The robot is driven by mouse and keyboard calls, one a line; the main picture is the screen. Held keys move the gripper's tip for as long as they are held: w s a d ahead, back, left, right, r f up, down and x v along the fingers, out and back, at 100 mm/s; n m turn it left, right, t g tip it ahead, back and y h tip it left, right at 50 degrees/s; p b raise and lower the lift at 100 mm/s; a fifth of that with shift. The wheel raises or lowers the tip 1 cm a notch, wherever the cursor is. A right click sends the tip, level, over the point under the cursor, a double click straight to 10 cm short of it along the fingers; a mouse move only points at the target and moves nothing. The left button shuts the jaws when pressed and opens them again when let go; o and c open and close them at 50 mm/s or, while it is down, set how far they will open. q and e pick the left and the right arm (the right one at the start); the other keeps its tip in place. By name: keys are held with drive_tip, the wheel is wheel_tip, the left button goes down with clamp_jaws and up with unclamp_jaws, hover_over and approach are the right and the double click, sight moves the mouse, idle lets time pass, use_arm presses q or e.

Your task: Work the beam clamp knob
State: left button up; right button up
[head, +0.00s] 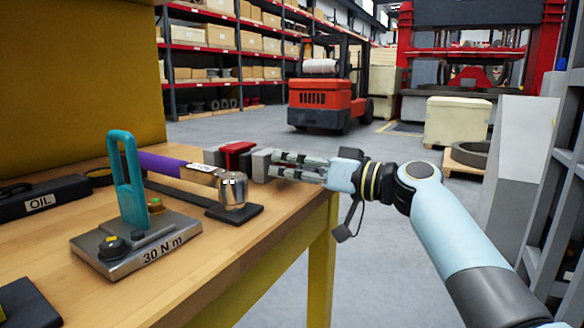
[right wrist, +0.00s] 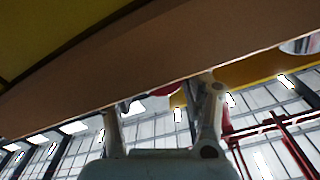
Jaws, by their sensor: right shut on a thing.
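The red beam clamp (head: 237,152) sits at the far right edge of the wooden workbench. A grey block-shaped part (head: 261,164), which I take to be its knob, is just right of the red body. My right gripper (head: 277,164) reaches in from the right, with its two fingers one above the other at this part. It is shut on the knob, whose gripped portion is mostly hidden by the fingers. In the right wrist view the fingers (right wrist: 162,98) stand apart below the bench edge, with a little red (right wrist: 166,91) between them. My left gripper is out of view.
Open floor lies beyond the right edge.

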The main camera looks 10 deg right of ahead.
drive_tip(key=shift+m, duration=0.3)
drive_tip(key=o, duration=1.2)
drive_tip(key=shift+c, duration=0.2)
drive_tip(key=shift+d, duration=0.1)
drive_tip(key=v, duration=1.2)
